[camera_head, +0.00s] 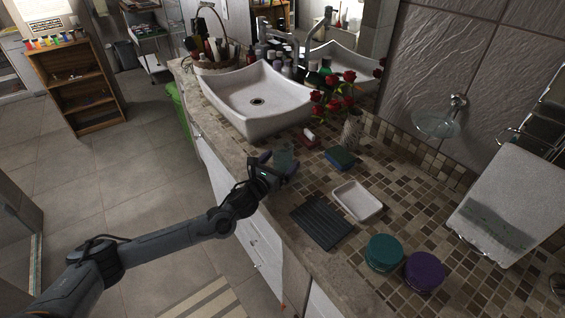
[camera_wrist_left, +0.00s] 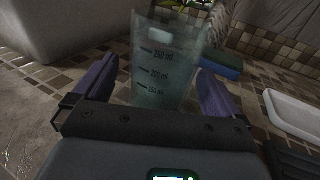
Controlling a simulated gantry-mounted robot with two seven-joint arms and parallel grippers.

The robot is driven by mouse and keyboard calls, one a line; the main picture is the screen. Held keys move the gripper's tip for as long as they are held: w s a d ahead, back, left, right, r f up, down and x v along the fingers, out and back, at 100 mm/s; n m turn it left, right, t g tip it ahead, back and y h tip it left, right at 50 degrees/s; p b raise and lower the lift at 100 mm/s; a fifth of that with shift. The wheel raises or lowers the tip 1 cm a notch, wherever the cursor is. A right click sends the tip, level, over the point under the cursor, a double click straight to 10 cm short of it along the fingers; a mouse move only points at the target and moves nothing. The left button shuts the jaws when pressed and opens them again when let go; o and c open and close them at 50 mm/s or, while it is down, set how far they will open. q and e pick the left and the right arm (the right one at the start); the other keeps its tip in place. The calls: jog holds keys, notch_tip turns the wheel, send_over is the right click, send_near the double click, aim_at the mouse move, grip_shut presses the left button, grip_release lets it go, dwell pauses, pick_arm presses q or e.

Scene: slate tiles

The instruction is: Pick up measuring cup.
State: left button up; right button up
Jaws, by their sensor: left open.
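The measuring cup (camera_wrist_left: 162,65) is a clear, bluish-green vessel with dark volume marks, upright on the mosaic counter. In the head view the cup (camera_head: 284,153) stands near the counter's front edge, just below the sink. My left gripper (camera_head: 277,172) is at the cup, its lower part hidden behind the gripper. In the left wrist view my open left gripper (camera_wrist_left: 155,85) has one finger on each side of the cup, with the cup between them. I cannot tell whether either finger touches it. My right gripper is not in view.
A white sink (camera_head: 262,100) stands behind the cup. A blue-green sponge (camera_head: 342,157), a vase of red roses (camera_head: 351,130), a white dish (camera_head: 357,200) and a dark ribbed mat (camera_head: 322,222) lie to the right. Teal (camera_head: 384,252) and purple (camera_head: 424,271) round containers stand nearer the front right.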

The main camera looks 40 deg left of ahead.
aim_at(288, 143)
pick_arm(q)
jog(key=w, duration=0.3)
jog(key=shift+w+a+b, duration=0.15)
jog(key=shift+w+b, duration=0.1)
jog(key=shift+b, duration=0.05)
jog(key=shift+c, duration=0.5)
jog(key=shift+r, duration=0.1)
jog(key=c, duration=1.1)
jog(key=shift+c, duration=0.2)
notch_tip(288, 143, up, 4)
jog(key=shift+r+p, duration=0.2)
jog(key=shift+p, duration=0.55)
jog(key=d+r+p, duration=0.1)
jog(key=d+r, duration=0.5)
jog(key=d, duration=0.5)
jog(key=shift+s+d+r, duration=0.3)
jog(key=shift+s+d, duration=0.05)
